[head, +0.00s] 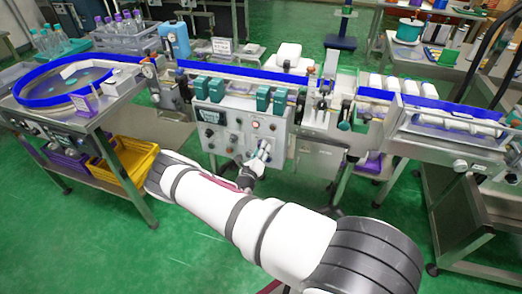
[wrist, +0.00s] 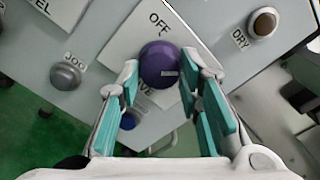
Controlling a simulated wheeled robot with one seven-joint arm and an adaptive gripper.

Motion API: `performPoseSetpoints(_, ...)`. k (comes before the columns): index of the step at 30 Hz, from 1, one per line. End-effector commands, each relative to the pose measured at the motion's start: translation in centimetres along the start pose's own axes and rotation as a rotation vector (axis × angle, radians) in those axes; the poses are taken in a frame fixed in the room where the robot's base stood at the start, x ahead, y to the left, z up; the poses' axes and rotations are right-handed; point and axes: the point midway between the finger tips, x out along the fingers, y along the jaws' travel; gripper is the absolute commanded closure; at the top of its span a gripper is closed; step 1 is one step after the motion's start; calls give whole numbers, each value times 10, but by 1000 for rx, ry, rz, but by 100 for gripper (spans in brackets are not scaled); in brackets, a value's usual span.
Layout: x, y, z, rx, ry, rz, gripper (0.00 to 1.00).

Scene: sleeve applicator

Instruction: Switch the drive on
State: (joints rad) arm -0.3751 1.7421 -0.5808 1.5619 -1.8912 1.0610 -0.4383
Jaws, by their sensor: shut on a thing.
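The grey control panel (head: 225,132) stands on the front of the machine. In the wrist view a purple knob (wrist: 158,60) sits on a white plate (wrist: 123,52) marked "OFF", with lettering ending in "VE" partly covered below it. My gripper (wrist: 160,77) is shut on the purple knob, one teal-padded finger on each side. I cannot tell which way the knob is turned. In the head view my gripper (head: 259,158) is at the lower right of the panel, and it hides the knob there.
Near the knob are a grey button marked "JOG" (wrist: 65,75), a blue button (wrist: 128,121) and a brown round part marked "DRY" (wrist: 264,22). Several teal boxes (head: 264,98) line the panel's top. A yellow crate (head: 133,158) stands on the left shelf. Green floor lies below the panel.

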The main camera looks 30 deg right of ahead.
Motion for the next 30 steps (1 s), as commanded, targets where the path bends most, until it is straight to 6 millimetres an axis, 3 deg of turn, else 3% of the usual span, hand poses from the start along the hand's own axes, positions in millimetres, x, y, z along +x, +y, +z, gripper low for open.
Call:
performPoseSetpoints(5, -1, 1, -1, 1, 2, 2, 96)
performPoseSetpoints(6, -1, 1, -1, 1, 2, 2, 63)
performPoseSetpoints(8, -1, 1, -1, 1, 2, 2, 50)
performPoseSetpoints(9, -1, 1, 0, 0, 1, 2, 48)
performPoseSetpoints(20, -5, 1, 0, -1, 0, 2, 48)
performPoseSetpoints(23, -16, 1, 0, -2, 0, 2, 48)
performPoseSetpoints(30, -64, 2, 1, -2, -1, 4, 48)
